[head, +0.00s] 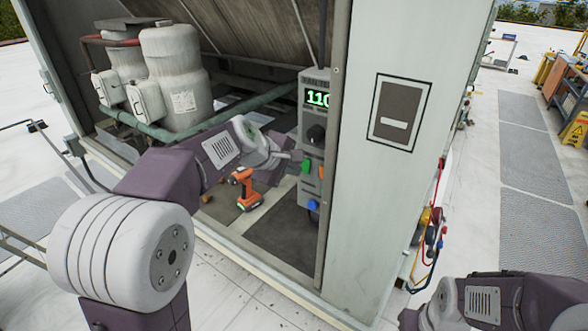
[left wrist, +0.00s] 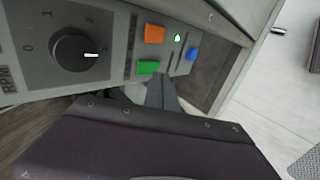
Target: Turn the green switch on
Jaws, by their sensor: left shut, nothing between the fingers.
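The green switch (head: 305,167) is on the front of a grey control panel (head: 314,99) on the cooler housing's post. In the left wrist view the green switch (left wrist: 148,68) sits below an orange switch (left wrist: 154,34). My left gripper (head: 293,158) is at the panel, its fingertips close to the green switch. In the left wrist view the left gripper's fingers (left wrist: 161,80) are shut and empty, just right of the green switch. I cannot tell whether they touch it. My right arm shows at the lower right of the head view, but its fingertips do not show.
The panel also has a lit display (head: 317,97), a black knob (head: 317,134) and a blue switch (head: 313,205). A small green light (left wrist: 178,37) glows near the blue one. An orange drill (head: 244,190) stands inside the housing, near white tanks (head: 178,80).

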